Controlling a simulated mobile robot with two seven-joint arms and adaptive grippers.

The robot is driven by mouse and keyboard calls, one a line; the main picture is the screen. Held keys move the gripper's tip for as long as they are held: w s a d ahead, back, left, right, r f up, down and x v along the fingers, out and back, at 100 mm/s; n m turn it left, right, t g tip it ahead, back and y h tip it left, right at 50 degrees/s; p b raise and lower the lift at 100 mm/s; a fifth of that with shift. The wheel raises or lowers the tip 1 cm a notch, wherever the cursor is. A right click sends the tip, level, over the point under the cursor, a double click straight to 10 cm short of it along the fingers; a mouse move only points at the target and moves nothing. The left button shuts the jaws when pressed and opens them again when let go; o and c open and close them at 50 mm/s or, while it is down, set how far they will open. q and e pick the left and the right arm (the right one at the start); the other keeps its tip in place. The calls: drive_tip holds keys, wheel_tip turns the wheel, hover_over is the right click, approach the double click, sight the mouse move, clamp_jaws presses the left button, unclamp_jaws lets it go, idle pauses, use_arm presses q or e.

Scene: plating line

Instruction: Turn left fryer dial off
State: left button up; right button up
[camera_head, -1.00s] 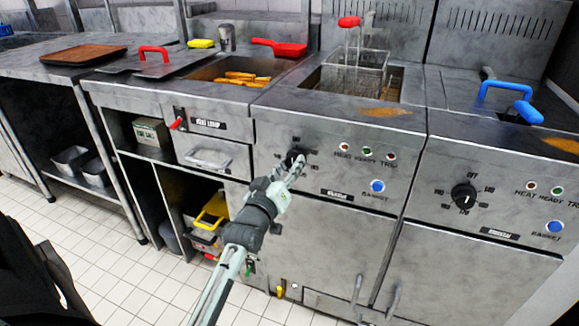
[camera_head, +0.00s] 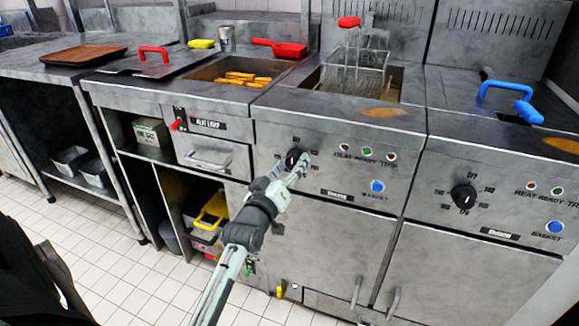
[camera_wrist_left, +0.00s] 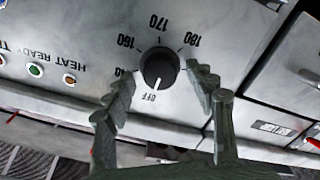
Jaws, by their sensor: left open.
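The left fryer dial (camera_head: 294,158) is a black round knob on the left fryer's front panel. In the left wrist view the dial (camera_wrist_left: 159,68) appears upside down, with OFF printed below it and 160, 170 and 180 around its upper side. A pale mark on the knob's lower edge seems to point towards OFF. My left gripper (camera_head: 289,170) is open in front of the dial. In the left wrist view its fingers (camera_wrist_left: 158,88) stand apart on either side of the knob; whether they touch it is unclear. My right gripper is not in view.
A second fryer dial (camera_head: 464,197) is on the panel to the right. Indicator lights and a blue basket button (camera_head: 377,186) sit right of the left dial. A frying basket (camera_head: 352,80) rests over the left fryer. A drawer handle (camera_head: 207,160) juts out to the left.

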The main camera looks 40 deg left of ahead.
use_arm(q)
drive_tip(key=shift+s, duration=0.1)
drive_tip(key=shift+s+d, duration=0.15)
drive_tip(key=shift+s, duration=0.2)
drive_tip(key=v, duration=1.1)
drive_tip(key=shift+d, duration=0.1)
drive_tip(key=s+d+f+m+g+h, duration=0.2)
drive_tip(key=d+f+m+g, duration=0.15)
drive_tip(key=f, duration=0.95)
drive_tip(key=s+d+f+m+g+h, duration=0.1)
drive_tip(key=d+f+m+g, duration=0.2)
drive_tip(key=f, duration=1)
drive_tip(key=s+f+m+g, duration=0.4)
drive_tip(key=s+f+g, duration=0.5)
drive_tip(key=s+f, duration=0.8)
drive_tip(key=shift+f, duration=0.45)
